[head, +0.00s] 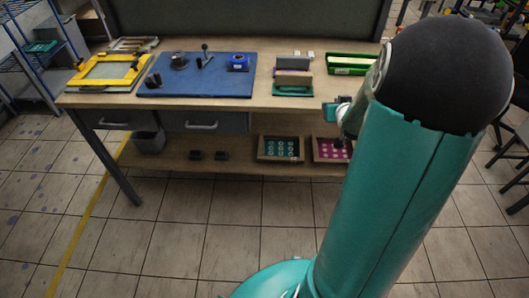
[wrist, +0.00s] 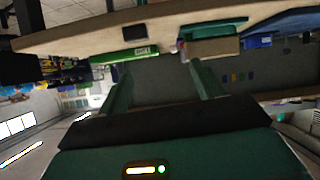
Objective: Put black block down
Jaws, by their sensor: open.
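A small flat black block (wrist: 135,32) lies on the wooden tabletop in the wrist view, in front of the green tray. That view is turned upside down. In the head view my arm hides this spot. My gripper (wrist: 165,84) is open, with its two teal fingers wide apart and nothing between them. The block is apart from the fingers. In the head view part of my gripper (head: 331,112) shows at the table's front edge, mostly behind my arm. Two other small black pieces (head: 208,155) sit on the lower shelf.
The table (head: 235,108) holds a yellow frame (head: 78,76), a blue board (head: 190,88) with black parts and a blue pot, a teal stand (head: 293,91) with a beige block, and a green tray (head: 350,70). Two open boxes (head: 280,159) stand on the shelf below.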

